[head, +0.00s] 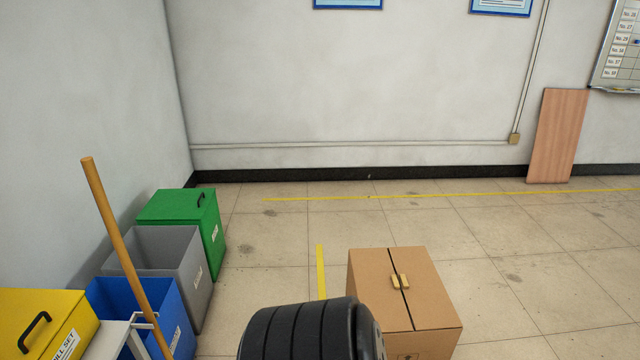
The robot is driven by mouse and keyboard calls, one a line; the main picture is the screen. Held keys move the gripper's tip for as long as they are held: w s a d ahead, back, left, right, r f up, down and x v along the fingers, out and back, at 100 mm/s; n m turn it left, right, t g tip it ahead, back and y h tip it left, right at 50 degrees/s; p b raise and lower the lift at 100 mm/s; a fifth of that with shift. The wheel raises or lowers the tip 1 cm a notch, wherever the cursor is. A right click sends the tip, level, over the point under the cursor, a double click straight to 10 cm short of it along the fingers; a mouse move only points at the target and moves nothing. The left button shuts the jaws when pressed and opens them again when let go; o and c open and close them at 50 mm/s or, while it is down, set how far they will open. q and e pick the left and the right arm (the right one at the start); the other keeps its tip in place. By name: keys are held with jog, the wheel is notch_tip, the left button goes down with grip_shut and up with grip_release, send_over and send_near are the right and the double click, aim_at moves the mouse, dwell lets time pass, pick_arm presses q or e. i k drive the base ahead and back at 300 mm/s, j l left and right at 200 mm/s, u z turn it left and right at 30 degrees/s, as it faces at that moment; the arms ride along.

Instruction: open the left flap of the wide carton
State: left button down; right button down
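The wide carton (384,344) is a brown cardboard box on the floor, right of the bottom centre of the head view. Its top is closed, with a dark seam running from back to front between the left flap (376,292) and the right flap (428,285). Both flaps lie flat. Two small tan tabs (400,281) sit on either side of the seam near its middle. The lower front of the carton is cut off by the picture's edge. Neither of my grippers shows in this view.
A black ribbed cylinder (300,328) is at the bottom edge, left of the carton; I cannot tell what it is. Green (180,205), grey (195,285), blue (170,300) and yellow (40,320) bins line the left wall. Tiled floor is clear behind and right of the carton.

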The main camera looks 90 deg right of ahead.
aim_at(377, 283)
jog(key=z, duration=3.2)
jog(key=i+l+u, duration=0.1)
jog(key=i, duration=0.25)
jog(key=i+l+u, duration=0.15)
jog(key=i, duration=0.25)
jog(key=i+l+u, duration=0.1)
jog(key=i, duration=0.25)
